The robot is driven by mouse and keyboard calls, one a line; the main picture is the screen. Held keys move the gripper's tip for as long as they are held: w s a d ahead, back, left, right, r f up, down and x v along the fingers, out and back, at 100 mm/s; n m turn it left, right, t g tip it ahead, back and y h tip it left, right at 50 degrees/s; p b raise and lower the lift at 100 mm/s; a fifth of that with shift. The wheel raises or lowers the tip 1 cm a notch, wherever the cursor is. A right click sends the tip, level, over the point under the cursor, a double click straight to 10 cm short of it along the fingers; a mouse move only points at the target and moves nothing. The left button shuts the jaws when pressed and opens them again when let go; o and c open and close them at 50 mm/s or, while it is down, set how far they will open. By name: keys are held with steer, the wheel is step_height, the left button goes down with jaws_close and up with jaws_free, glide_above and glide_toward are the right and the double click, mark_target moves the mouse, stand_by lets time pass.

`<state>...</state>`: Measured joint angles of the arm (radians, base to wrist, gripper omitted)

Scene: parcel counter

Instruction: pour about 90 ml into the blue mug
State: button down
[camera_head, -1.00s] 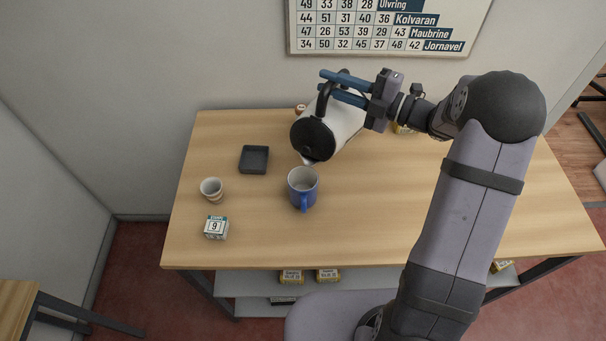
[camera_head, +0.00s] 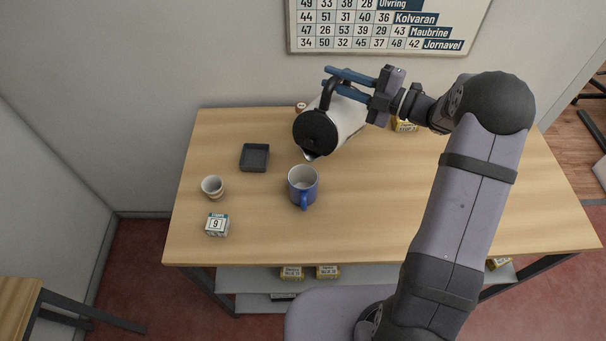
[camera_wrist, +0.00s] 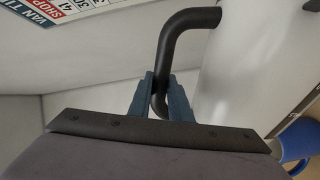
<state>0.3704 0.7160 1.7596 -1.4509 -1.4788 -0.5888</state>
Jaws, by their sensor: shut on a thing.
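The blue mug (camera_head: 302,189) stands upright on the wooden counter (camera_head: 400,220), its handle toward the front; its inside looks pale and I cannot tell how much liquid is in it. A white kettle (camera_head: 346,122) with a black lid and black handle is held tilted above and behind the mug, its spout just over the mug's far rim. No stream of liquid is visible. My gripper (camera_head: 338,81) is shut on the kettle's handle. In the wrist view the blue fingers (camera_wrist: 161,98) close around the black handle (camera_wrist: 172,45), and part of the mug (camera_wrist: 296,143) shows at the right edge.
A dark square tray (camera_head: 254,168), a small pale cup (camera_head: 212,187) and a small box marked 9 (camera_head: 217,225) stand left of the mug. A yellow-labelled item (camera_head: 405,126) sits behind, under my wrist. The counter's right side is clear.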

steer(key=shift+w+d+r+m+p, duration=0.1)
steer(key=shift+w+d+m+p, duration=0.3)
steer(key=shift+w+m, duration=0.3)
steer(key=shift+w+d+m+p, duration=0.3)
steer(key=shift+w+d+m, duration=0.25)
steer(key=shift+w, duration=0.25)
steer(key=shift+w+d+r+m+p, duration=0.2)
steer(key=shift+w+r+m+p, duration=0.25)
steer(key=shift+m+p, duration=0.1)
steer(key=shift+w+d+r+m+p, duration=0.2)
steer(key=shift+w+r+m+p, duration=0.1)
steer(key=shift+w+m+p, duration=0.2)
steer(key=shift+w+d+r+m+p, duration=0.15)
steer(key=shift+w+d+m+p, duration=0.2)
steer(key=shift+w+m, duration=0.25)
steer(key=w+d+f+m+b, duration=0.3)
steer(key=w+f+m+b, duration=0.3)
steer(key=f+m+b, duration=0.1)
steer(key=shift+d+f+m, duration=0.25)
steer(key=shift+f+m, duration=0.35)
steer(key=shift+f, duration=0.5)
